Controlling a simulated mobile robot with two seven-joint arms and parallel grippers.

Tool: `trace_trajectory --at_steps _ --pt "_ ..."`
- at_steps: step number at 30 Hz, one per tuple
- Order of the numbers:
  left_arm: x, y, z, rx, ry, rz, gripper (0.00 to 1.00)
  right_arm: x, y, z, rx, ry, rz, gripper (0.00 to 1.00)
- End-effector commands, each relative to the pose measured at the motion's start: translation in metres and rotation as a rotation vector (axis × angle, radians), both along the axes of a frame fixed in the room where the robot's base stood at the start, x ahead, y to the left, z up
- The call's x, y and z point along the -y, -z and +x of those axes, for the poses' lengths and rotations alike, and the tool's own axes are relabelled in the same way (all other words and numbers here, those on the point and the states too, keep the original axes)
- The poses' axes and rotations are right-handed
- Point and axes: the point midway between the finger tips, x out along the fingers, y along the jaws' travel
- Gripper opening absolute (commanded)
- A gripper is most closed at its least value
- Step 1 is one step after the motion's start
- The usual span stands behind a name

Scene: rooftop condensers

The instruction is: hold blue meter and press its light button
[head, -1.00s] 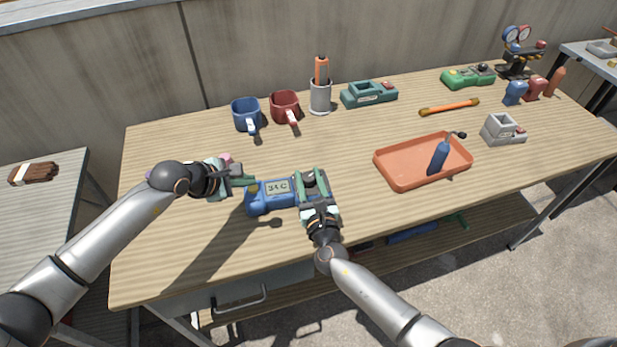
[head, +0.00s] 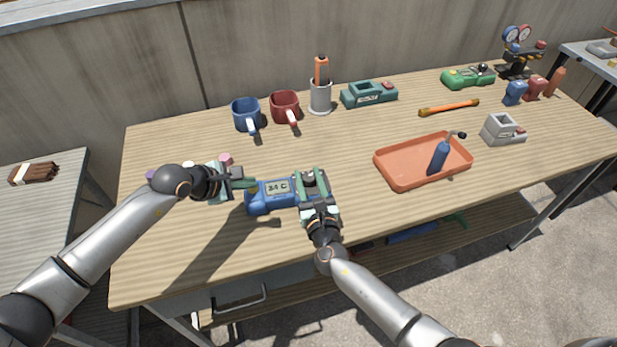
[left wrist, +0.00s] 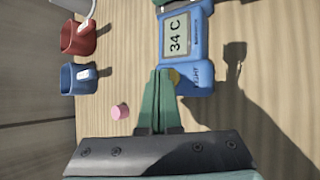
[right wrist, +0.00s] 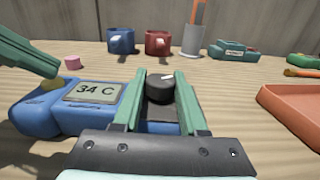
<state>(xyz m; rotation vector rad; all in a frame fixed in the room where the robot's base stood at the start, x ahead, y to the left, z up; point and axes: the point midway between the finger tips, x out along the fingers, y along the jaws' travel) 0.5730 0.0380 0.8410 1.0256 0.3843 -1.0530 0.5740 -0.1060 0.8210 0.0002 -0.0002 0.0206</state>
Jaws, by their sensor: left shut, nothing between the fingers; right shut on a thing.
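The blue meter (head: 270,197) is near the front middle of the table, its screen reading "34 C". Its screen (left wrist: 177,35) also shows in the left wrist view. My right gripper (head: 313,178) is shut on the meter's right part, its fingers either side of a section with a dark round knob (right wrist: 160,87). A shadow apart from the meter suggests it is off the table. My left gripper (head: 252,183) is shut and empty, fingertips at the meter's left end. A yellow button (left wrist: 173,76) lies right at those fingertips, partly hidden; whether they touch it I cannot tell.
Blue (head: 246,114) and red (head: 285,106) mugs and a grey cup (head: 320,97) stand behind. An orange tray (head: 400,181) with a blue tool is to the right. A small pink piece (left wrist: 120,111) lies near my left gripper. The table's front left is clear.

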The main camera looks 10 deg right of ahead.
Motion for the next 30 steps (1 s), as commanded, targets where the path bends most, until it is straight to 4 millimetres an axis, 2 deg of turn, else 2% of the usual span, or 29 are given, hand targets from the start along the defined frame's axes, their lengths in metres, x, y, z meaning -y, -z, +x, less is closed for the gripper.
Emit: trace_trajectory --at_steps 11,30 --pt "0.000 0.001 0.000 -0.001 0.001 0.000 0.00 0.000 0.001 0.000 -0.001 -0.001 0.000 0.00" --pt "0.000 -0.016 0.000 0.001 0.001 -0.001 0.00 0.000 0.000 0.000 -0.001 -0.001 0.000 0.00"
